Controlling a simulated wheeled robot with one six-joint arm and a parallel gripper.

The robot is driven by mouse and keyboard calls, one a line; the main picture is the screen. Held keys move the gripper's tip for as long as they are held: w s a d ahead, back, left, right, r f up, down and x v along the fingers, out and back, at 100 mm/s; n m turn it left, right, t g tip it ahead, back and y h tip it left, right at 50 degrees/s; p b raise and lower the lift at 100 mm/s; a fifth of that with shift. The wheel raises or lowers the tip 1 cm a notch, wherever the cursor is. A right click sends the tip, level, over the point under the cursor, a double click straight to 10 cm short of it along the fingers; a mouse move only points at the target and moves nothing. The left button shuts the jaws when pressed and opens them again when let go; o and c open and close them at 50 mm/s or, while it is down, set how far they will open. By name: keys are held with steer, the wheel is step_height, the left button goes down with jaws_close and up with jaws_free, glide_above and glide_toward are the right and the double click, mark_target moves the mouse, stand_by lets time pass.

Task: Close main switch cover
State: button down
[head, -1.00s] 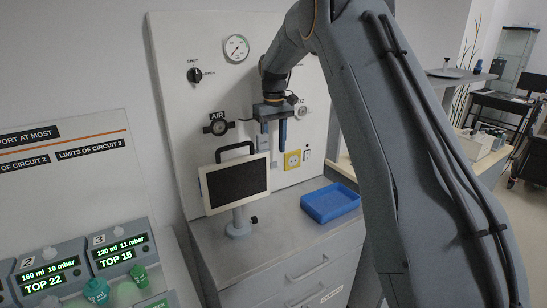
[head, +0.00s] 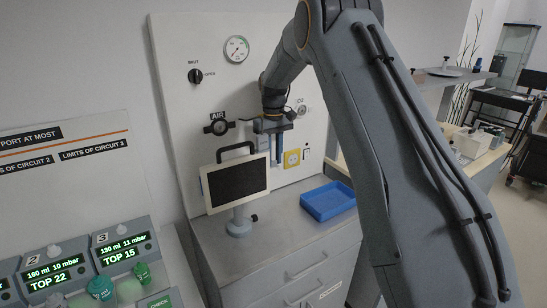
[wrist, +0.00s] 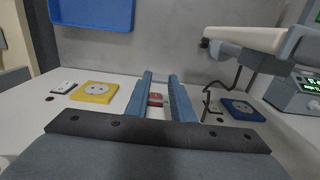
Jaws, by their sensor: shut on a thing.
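My gripper (head: 272,150) is at the wall panel, just above the monitor's right edge in the head view. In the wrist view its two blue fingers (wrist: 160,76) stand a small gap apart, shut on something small. A small red and pale part (wrist: 155,99) shows between the fingers, on the panel face; it looks like the main switch. The main switch cover is mostly hidden by the fingers, and its angle cannot be told. In the head view the fingers hide the switch.
A yellow socket (head: 292,158) is right of the gripper; a blue socket (wrist: 243,109) shows in the wrist view. A monitor (head: 236,184) on a stand and a blue tray (head: 328,203) are on the counter below. The AIR knob (head: 216,125) is left of the gripper.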

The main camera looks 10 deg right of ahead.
steer(key=shift+s+d+f+t+y+b, duration=0.1)
steer(key=shift+s+f+t+y+b, duration=0.15)
steer(key=shift+f+t+b, duration=0.35)
steer(key=shift+s+d+f+t+y+b, duration=0.1)
steer(key=shift+s+f+t+y+b, duration=0.15)
steer(key=shift+t, duration=0.65)
steer(key=c, duration=1.5)
jaws_free()
steer(key=shift+r, duration=0.15)
steer(key=shift+b+v, duration=1.3)
steer(key=shift+v, duration=2.5)
steer(key=shift+c, duration=0.3)
